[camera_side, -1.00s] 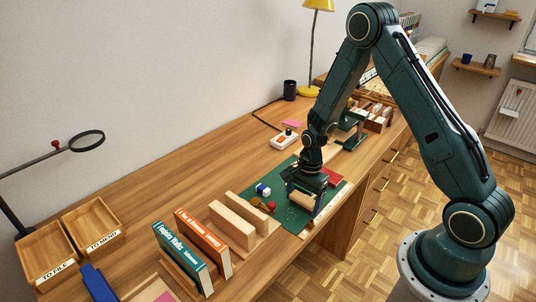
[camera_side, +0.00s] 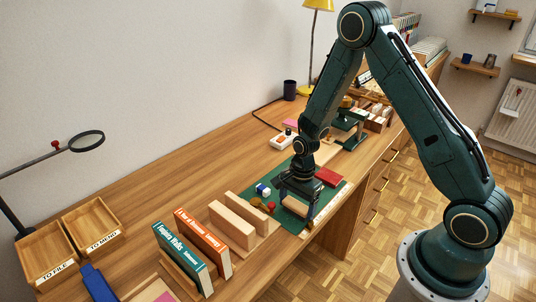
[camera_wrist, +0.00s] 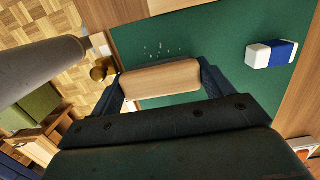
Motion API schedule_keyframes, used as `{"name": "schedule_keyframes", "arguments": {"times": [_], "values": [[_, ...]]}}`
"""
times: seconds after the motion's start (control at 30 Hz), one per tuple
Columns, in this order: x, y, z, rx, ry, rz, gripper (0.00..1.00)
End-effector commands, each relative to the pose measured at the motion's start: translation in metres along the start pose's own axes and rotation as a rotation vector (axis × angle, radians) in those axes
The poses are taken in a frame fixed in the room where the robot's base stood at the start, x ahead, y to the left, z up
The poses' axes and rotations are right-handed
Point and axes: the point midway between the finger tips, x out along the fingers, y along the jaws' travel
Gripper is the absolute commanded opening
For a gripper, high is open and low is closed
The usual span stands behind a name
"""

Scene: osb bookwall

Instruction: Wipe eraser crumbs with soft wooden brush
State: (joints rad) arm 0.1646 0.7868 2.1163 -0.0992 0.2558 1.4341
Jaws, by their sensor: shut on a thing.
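My gripper (camera_side: 297,198) is shut on the wooden brush (camera_side: 295,206), low over the green mat (camera_side: 327,192). In the wrist view, the pale wooden brush back (camera_wrist: 160,79) lies between the two fingers of my gripper (camera_wrist: 162,84). Its bristles are hidden, so I cannot tell whether they touch the mat. A few white crumbs (camera_wrist: 157,50) lie on the mat just beyond the brush in the wrist view. The white and blue eraser (camera_wrist: 272,54) lies on the mat to the right there; it also shows in the side view (camera_side: 263,190).
A small brass object (camera_wrist: 103,68) sits by the mat's edge. The desk's front edge is close.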

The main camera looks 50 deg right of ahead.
Motion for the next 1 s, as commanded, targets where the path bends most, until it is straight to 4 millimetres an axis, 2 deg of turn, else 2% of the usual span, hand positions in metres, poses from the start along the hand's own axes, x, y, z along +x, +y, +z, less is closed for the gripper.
{"name": "schedule_keyframes", "arguments": {"times": [0.03,0.37,0.8,1.0], "values": [[0.002,0.0,0.015,-0.008,-0.028,0.0,0.55],[0.007,0.001,0.033,-0.006,-0.028,0.002,0.55],[0.006,0.002,0.035,-0.005,-0.028,0.005,0.55],[0.005,0.003,0.029,-0.003,-0.028,0.007,0.55]]}}
